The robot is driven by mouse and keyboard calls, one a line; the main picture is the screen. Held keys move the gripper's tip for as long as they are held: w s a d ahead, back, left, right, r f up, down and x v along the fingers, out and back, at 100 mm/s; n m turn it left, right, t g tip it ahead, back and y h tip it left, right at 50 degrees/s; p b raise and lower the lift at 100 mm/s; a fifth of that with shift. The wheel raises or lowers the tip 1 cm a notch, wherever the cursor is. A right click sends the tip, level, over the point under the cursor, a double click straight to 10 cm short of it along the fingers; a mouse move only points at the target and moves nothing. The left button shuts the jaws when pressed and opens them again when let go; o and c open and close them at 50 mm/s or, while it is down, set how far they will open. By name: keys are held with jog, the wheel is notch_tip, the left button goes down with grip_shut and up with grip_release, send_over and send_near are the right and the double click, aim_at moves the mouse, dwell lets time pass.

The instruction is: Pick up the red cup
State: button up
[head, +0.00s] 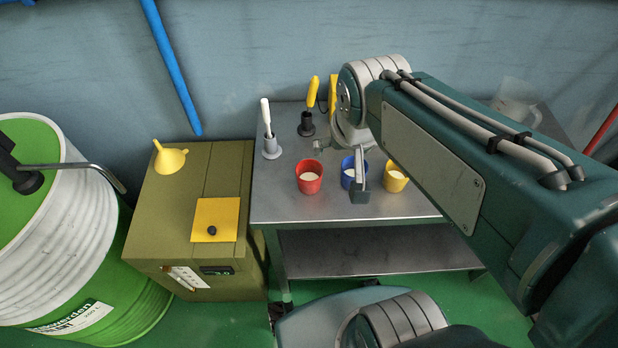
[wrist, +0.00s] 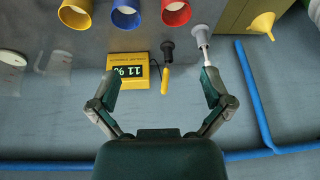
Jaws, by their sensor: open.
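The red cup (head: 309,187) stands upright on the metal cart (head: 290,205), left of the blue and yellow cups, with something white inside. In the wrist view the red cup (wrist: 176,17) is at the top edge, partly cut off, beyond my fingertips. My gripper (head: 341,166) is open and empty, above the cart near the blue cup (head: 347,182) and apart from the red cup. In the wrist view my gripper (wrist: 158,84) has its two fingers spread wide. In the head view my arm hides part of the cart's right side.
The yellow cup (head: 395,184) stands right of the blue one. Behind are a white-handled tool in a grey holder (head: 271,150), a yellow-handled tool in a black holder (head: 306,126) and a yellow display box (wrist: 128,68). An olive cabinet (head: 170,225) stands left of the cart.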

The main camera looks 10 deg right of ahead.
jog(key=w+a+f+m+g, duration=0.1)
jog(key=w+f, duration=0.4)
jog(key=w, duration=0.1)
jog(key=m+g, duration=0.2)
send_near(309, 175)
jog(key=shift+h, duration=0.3)
jog(key=f, duration=0.4)
jog(key=s+f, duration=0.1)
jog(key=f, duration=0.1)
jog(key=shift+s+a+f, duration=0.1)
jog(key=shift+a+f, duration=0.2)
jog(key=shift+f, duration=0.05)
jog(key=c, duration=0.8)
